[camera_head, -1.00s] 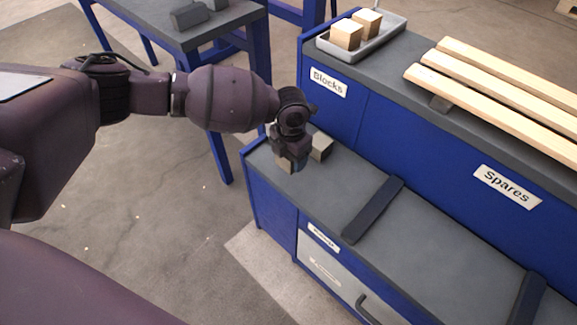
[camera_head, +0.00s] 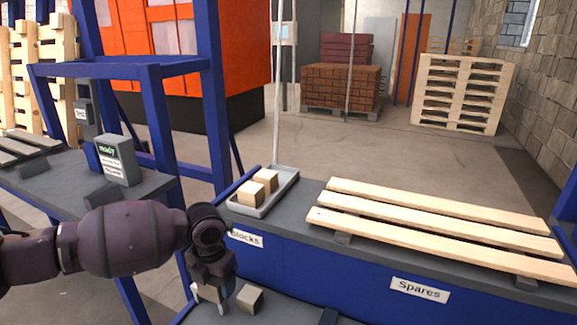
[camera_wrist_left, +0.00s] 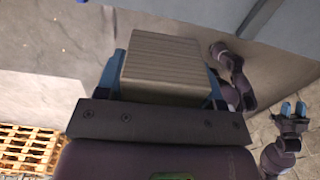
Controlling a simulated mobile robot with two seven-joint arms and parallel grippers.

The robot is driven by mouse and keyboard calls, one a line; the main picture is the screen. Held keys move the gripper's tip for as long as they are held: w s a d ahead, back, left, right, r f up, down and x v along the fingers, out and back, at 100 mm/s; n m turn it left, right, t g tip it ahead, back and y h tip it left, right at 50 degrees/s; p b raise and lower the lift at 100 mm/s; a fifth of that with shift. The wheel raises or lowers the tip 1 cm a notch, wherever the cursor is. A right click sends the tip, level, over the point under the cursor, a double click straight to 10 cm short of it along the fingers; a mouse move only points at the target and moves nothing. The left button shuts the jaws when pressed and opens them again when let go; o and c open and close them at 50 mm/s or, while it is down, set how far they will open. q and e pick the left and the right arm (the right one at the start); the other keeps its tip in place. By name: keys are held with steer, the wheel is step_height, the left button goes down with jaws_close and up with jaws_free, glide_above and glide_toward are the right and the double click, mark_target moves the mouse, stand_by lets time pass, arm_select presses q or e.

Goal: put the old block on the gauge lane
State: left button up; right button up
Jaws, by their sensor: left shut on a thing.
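My left gripper (camera_head: 210,291) is low over the lower bench, in front of the Blocks label. In the left wrist view a grey-brown, grained block (camera_wrist_left: 160,65) sits between its blue jaws, which are shut on it. In the head view the gripper mostly hides this block. A second block (camera_head: 249,299) stands on the lower bench just right of the gripper.
A grey tray (camera_head: 283,193) with two pale blocks (camera_head: 266,180) stands on the upper bench. Pale slats (camera_head: 430,223) lie right of it, above the Spares label. A blue post (camera_head: 211,90) rises beside the left table (camera_head: 45,182), which bears dark low pieces (camera_head: 102,195).

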mark_target(211, 285)
arm_select(q)
steer(key=shift+s+d+r+n, duration=0.15)
steer(key=shift+s+r+n, duration=0.1)
steer(key=shift+r+n, duration=0.25)
steer(key=s+r+n, duration=0.1)
steer(key=n, duration=0.1)
steer(key=s+r+n+p, duration=0.1)
steer(key=n, duration=0.1)
steer(key=s+r+n+p, duration=0.1)
steer(key=n, duration=0.1)
steer(key=shift+s+d+r, duration=0.15)
steer(key=shift+s+d, duration=0.25)
steer(key=s+a+r+n+p, duration=0.1)
steer(key=s+r+n+p, duration=0.3)
steer(key=n, duration=1.2)
steer(key=s+a+r+n+p, duration=0.1)
steer(key=s+r+n+p, duration=0.3)
steer(key=s+r+n, duration=0.5)
steer(key=s+n, duration=0.3)
steer(key=n, duration=0.4)
steer(key=shift+r+n+p, duration=0.3)
steer(key=shift+p, duration=0.1)
arm_select(e)
step_height(211, 285, up, 9)
steer(key=t, duration=0.1)
steer(key=shift+w+r+m, duration=0.15)
steer(key=shift+w+m, duration=0.05)
steer(key=shift+m, duration=0.2)
